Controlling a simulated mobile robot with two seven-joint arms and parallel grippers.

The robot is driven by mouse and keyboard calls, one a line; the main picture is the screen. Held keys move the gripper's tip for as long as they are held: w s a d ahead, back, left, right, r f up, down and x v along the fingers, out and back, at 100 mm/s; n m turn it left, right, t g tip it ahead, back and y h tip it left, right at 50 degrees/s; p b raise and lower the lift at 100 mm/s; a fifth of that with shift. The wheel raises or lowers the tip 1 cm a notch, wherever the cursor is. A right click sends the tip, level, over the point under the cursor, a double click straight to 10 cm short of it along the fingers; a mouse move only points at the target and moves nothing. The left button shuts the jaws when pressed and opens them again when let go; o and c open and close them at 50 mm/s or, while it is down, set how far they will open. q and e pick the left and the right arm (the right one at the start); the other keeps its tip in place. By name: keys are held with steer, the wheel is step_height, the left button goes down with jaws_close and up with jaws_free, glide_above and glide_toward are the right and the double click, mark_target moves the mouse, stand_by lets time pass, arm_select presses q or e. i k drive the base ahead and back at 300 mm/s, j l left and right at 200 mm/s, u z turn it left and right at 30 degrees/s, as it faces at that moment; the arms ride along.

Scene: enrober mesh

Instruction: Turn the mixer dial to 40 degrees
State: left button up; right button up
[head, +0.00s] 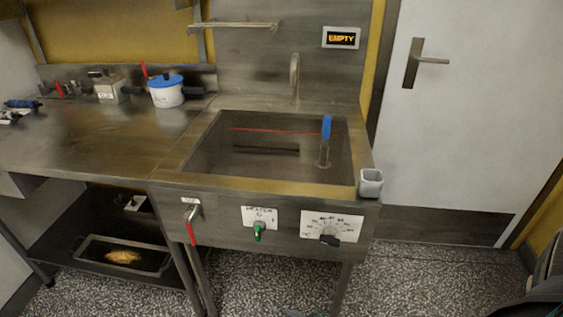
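The dial is a black knob (330,240) at the lower edge of a white scale plate (331,226) on the right of the sink unit's front panel. Small numbers and tick marks fan out above the knob. They are too small to read surely, and I cannot tell which mark the knob points at. Neither of my grippers shows in the head view, and nothing touches the dial.
A green knob (258,232) on a heater plate and a red-handled lever (191,225) sit left of the dial. A white cup (371,183) stands at the sink's right corner. The basin (220,150) holds a blue-handled tool (326,128). A display (341,38) reads EMPTY.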

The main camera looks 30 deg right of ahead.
mark_target(328, 237)
steer(key=l+z, duration=0.1)
steer(key=z, duration=0.35)
steer(key=i+z, duration=0.1)
steer(key=z, duration=0.35)
steer(key=l+z, duration=0.1)
steer(key=z, duration=0.35)
steer(key=j, duration=0.45)
steer(key=k+j, duration=0.15)
steer(key=j, duration=0.3)
steer(key=z, duration=0.05)
